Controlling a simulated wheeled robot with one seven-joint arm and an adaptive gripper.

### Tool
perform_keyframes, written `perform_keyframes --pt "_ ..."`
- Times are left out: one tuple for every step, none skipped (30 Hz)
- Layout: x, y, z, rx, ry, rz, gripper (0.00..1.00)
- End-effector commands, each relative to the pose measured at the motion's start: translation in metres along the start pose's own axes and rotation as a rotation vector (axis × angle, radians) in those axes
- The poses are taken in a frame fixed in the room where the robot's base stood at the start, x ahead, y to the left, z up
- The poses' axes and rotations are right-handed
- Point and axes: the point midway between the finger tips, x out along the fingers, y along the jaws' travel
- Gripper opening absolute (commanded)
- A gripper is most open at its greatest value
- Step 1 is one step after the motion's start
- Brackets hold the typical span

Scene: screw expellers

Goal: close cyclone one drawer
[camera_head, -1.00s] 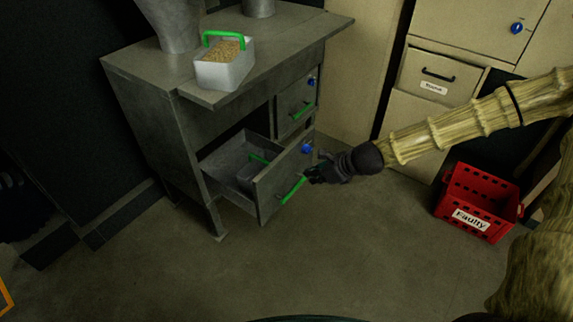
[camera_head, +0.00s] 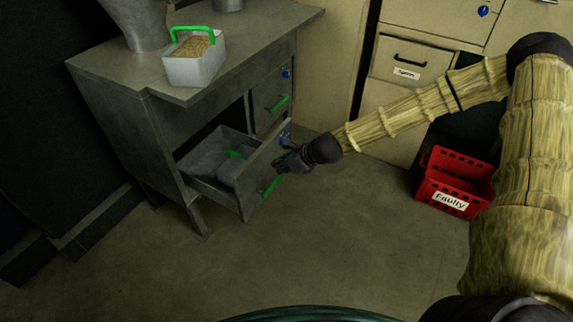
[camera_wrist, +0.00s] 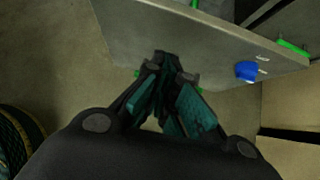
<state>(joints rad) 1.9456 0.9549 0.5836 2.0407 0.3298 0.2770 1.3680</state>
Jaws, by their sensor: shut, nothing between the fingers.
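The open drawer (camera_head: 262,178) of the grey metal cabinet sticks out at its lower right, with a green handle (camera_head: 271,186) and a blue knob (camera_head: 285,139) on its front. Inside it lies a grey bin with a green handle (camera_head: 237,154). My gripper (camera_head: 280,164) is shut and empty at the drawer's front face. In the wrist view the fingertips (camera_wrist: 163,62) are at the grey drawer front (camera_wrist: 195,45), with the blue knob (camera_wrist: 246,71) to their right. I cannot tell whether they touch it. The drawer's front handle is mostly hidden behind the fingers there.
A white bin of grain (camera_head: 193,66) stands on the cabinet top (camera_head: 110,72). A red "Faulty" crate (camera_head: 455,183) is at the right, by beige cabinets (camera_head: 420,65). The floor in front is clear.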

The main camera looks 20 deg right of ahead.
Motion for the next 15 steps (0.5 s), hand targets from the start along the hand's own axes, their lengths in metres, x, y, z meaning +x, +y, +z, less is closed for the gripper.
perform_keyframes --pt "0.007 0.001 -0.001 -0.001 0.001 0.002 0.0" --pt "0.011 0.001 -0.001 -0.001 0.001 0.001 0.0" --pt "0.015 0.0 -0.001 -0.001 0.001 0.0 0.0" --pt "0.019 0.0 -0.002 -0.001 0.001 0.0 0.0" --pt "0.023 0.001 -0.002 -0.001 0.002 0.001 0.0" --pt "0.027 0.001 -0.001 -0.001 0.001 0.001 0.0" --pt "0.031 0.001 -0.001 -0.001 0.001 0.001 0.0" --pt "0.032 0.001 0.004 -0.002 0.0 0.001 0.0" --pt "0.035 0.0 0.008 -0.002 0.0 0.0 0.0" --pt "0.038 0.001 0.01 -0.002 0.0 0.0 0.0" --pt "0.04 0.001 0.012 -0.002 0.0 0.001 0.0" --pt "0.043 0.001 0.015 -0.002 0.0 0.001 0.0" --pt "0.045 0.001 0.017 -0.002 0.0 0.0 0.0" --pt "0.047 0.0 0.019 -0.002 0.0 0.0 0.0" --pt "0.049 0.0 0.021 -0.002 0.0 0.0 0.0"
